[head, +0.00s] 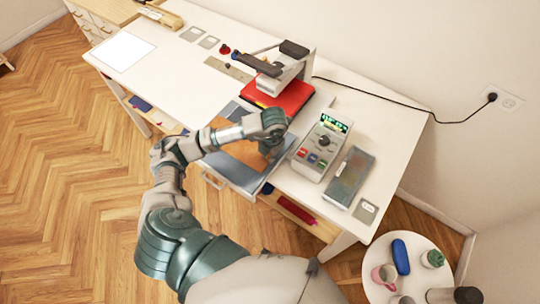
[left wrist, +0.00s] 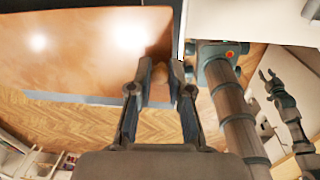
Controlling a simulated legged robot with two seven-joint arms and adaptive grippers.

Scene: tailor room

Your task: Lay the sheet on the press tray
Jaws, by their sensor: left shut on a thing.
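A brown, glossy sheet (head: 247,153) shows partly behind my left arm in the head view, over the grey press tray (head: 226,169) that sticks out at the table's front. The sheet also fills the upper left of the left wrist view (left wrist: 90,45). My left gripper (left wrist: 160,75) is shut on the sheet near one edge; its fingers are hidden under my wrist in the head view. I cannot tell whether the sheet touches the tray. My right gripper (left wrist: 270,80) shows open and empty at the right of the left wrist view.
The press (head: 290,68) stands behind the tray with a red pad (head: 283,97) under it. A control box (head: 322,145) and a grey flat case (head: 350,176) lie to the right. White paper (head: 123,51) lies at the left. A round table (head: 425,270) stands at lower right.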

